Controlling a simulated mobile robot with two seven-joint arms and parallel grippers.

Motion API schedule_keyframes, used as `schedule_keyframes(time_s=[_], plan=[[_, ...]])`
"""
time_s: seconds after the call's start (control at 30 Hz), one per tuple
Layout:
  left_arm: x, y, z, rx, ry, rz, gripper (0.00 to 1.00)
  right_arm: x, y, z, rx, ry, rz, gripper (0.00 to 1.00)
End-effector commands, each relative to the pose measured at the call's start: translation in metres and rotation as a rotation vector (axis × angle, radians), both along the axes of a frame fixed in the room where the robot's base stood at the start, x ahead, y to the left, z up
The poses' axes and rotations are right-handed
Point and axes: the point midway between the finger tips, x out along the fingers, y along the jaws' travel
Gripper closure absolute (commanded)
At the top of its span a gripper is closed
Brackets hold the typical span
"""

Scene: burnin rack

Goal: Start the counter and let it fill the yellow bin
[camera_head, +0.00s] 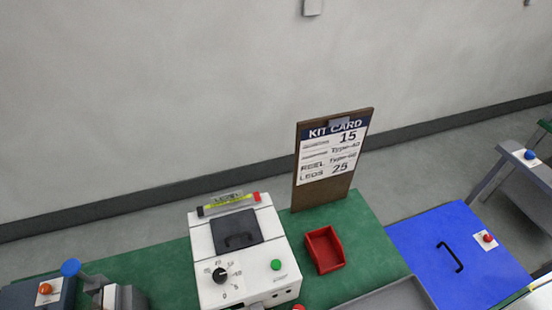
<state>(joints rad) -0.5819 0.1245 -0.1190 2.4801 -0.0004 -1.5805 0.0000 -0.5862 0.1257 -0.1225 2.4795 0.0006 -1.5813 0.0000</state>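The counter appears to be the white machine (205,245) on the green bench, at the bottom centre. It has a dark hatch with a handle (238,236), a black dial (220,275) with printed numbers around it, and a green button (275,264). A label strip (228,203) with a red end runs along its top. The dial's exact setting is too small to read. No yellow bin shows; an empty-looking red bin (324,250) stands right of the machine. Neither of my grippers can be made out.
A kit card (335,150) on a brown board behind the bench reads 15 and 25. A blue panel (430,240) with a black handle and red button lies to the right. A grey tray (390,298) is at the front. A blue-knobbed lever (70,267) stands at left.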

Motion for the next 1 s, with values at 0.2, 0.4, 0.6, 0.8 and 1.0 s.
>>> schedule_keyframes(time_s=[0.2, 0.4, 0.6, 0.8, 1.0], plan=[[-0.0003, 0.001, -0.0002, 0.004, 0.0, -0.003, 0.62, 0.0015, -0.0002, 0.0006, 0.0, -0.004, -0.001, 0.28], [-0.0001, 0.0002, 0.0, 0.001, 0.0, -0.002, 0.85, 0.0023, -0.0004, 0.001, 0.0, -0.007, -0.002, 0.28], [0.0003, -0.0019, 0.0002, -0.007, -0.001, 0.003, 1.0, 0.0026, 0.0003, 0.0012, 0.003, -0.008, -0.005, 0.28], [0.0006, -0.003, 0.0003, -0.01, -0.001, 0.005, 1.0, 0.0029, 0.0008, 0.0014, 0.005, -0.009, -0.007, 0.28], [0.0007, -0.0029, 0.0004, -0.01, -0.001, 0.005, 1.0, 0.003, 0.0008, 0.0015, 0.005, -0.009, -0.008, 0.28]])
